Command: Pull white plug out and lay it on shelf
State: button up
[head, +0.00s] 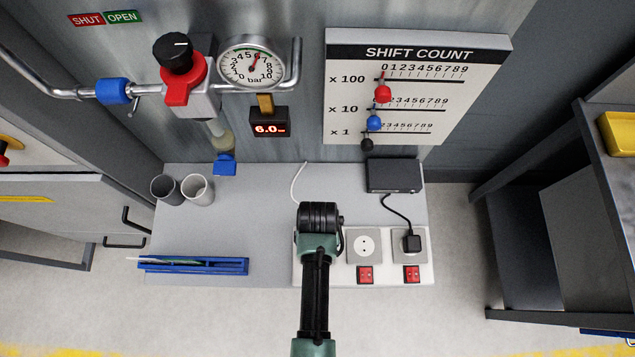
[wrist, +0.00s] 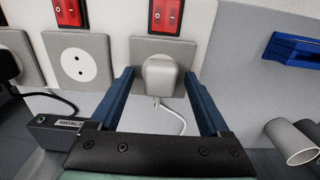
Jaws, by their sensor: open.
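The white plug (wrist: 160,72) sits in the wall-type socket plate under a red switch in the wrist view. Its white cable (head: 298,182) runs off behind it. My gripper (wrist: 158,78) is open, with one blue finger on each side of the plug; I cannot tell whether either finger touches it. In the head view my arm hides the plug and the fingers. The grey shelf (head: 265,245) spreads around the socket strip, with bare room to the left of my arm.
An empty socket (head: 364,244) and a black plug (head: 411,241) with its cable are beside my arm, with red switches below. A black box (head: 394,175) stands behind. Two cups (head: 197,190) and a blue tray (head: 193,266) occupy the shelf's left part. A gauge and valve hang above.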

dwell(0.8)
grip_shut()
jog(key=shift+r+p, duration=0.15)
jog(key=shift+p, duration=0.2)
jog(key=shift+r+p, duration=2.9)
jog(key=shift+p, duration=0.25)
